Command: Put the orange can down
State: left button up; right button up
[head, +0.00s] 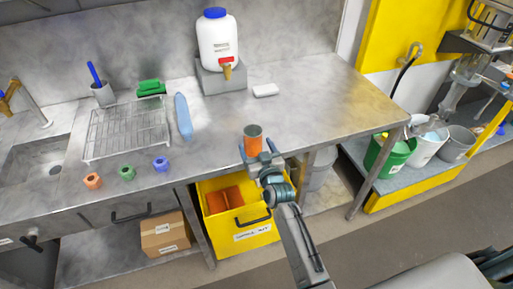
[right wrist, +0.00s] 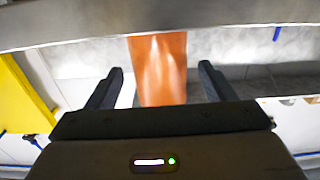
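The orange can (head: 253,141) is upright with a grey top, at the front edge of the steel counter (head: 310,100). The head view does not make clear whether its base touches the counter. My right gripper (head: 257,150) reaches in from the front, with a finger on each side of the can. In the right wrist view the can (right wrist: 158,70) stands between the two dark fingers of the right gripper (right wrist: 160,84), with a visible gap on both sides. The right gripper is open around it. My left gripper is not in view.
A yellow bin (head: 240,240) is below the edge. Counter right of the can is clear.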

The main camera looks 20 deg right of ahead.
jog(key=shift+r+p, duration=0.25)
jog(key=shift+p, duration=0.05)
jog(key=s+b, duration=0.4)
jog(key=s, duration=0.8)
jog(key=shift+d+f, duration=0.15)
